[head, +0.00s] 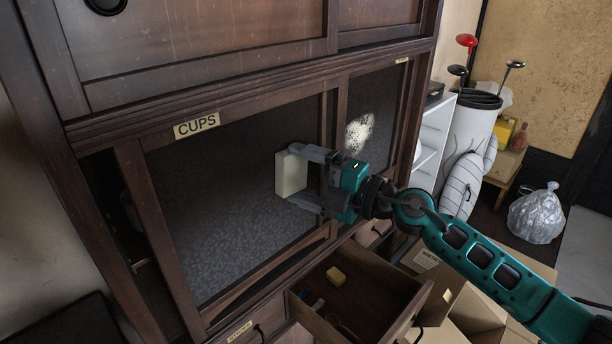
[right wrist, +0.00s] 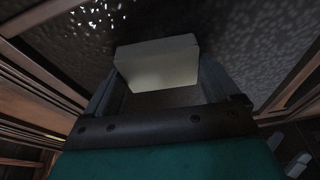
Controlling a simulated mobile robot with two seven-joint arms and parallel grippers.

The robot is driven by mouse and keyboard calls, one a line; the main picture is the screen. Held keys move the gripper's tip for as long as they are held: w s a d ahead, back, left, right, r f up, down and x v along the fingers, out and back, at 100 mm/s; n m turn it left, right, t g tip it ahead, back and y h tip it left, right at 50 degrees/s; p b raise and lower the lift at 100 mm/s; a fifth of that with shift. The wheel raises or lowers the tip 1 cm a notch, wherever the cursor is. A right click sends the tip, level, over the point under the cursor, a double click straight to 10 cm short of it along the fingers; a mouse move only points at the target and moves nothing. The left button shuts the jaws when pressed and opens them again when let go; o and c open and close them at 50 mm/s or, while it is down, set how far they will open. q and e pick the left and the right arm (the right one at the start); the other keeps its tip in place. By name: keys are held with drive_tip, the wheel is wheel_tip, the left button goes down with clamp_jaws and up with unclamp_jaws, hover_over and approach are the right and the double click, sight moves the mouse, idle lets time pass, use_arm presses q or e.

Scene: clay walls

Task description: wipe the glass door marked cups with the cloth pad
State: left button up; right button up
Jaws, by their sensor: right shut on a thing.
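The glass door marked CUPS (head: 225,215) is the dark textured pane in a brown wooden frame at the left of the cabinet. Its label (head: 197,125) sits on the rail above it. My right gripper (head: 291,174) is shut on the pale cream cloth pad (head: 289,176), in front of the right part of this pane. The pad also shows between the fingers in the right wrist view (right wrist: 160,65), close to the glass; whether it touches, I cannot tell. My left gripper is not in view.
A second glass door (head: 375,110) to the right bears a whitish smudge (head: 359,132). Cardboard boxes (head: 470,315), a golf bag (head: 470,130) and a plastic bag (head: 537,214) stand at the right.

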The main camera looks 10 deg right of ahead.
drive_tip(key=shift+w+d+f+b, duration=0.15)
drive_tip(key=shift+w+d+b, duration=0.25)
drive_tip(key=shift+d+b, duration=0.25)
drive_tip(key=shift+w+d+r+p, duration=0.35)
drive_tip(key=shift+d+p, duration=0.05)
drive_tip(key=shift+p, duration=0.4)
drive_tip(key=shift+s+a+f+p, duration=0.1)
drive_tip(key=shift+s+a+p, duration=0.25)
drive_tip(key=shift+a+p, duration=0.25)
drive_tip(key=shift+s+a+p, duration=0.35)
drive_tip(key=shift+a+p, duration=0.15)
drive_tip(key=shift+p, duration=0.1)
drive_tip(key=shift+s, duration=0.1)
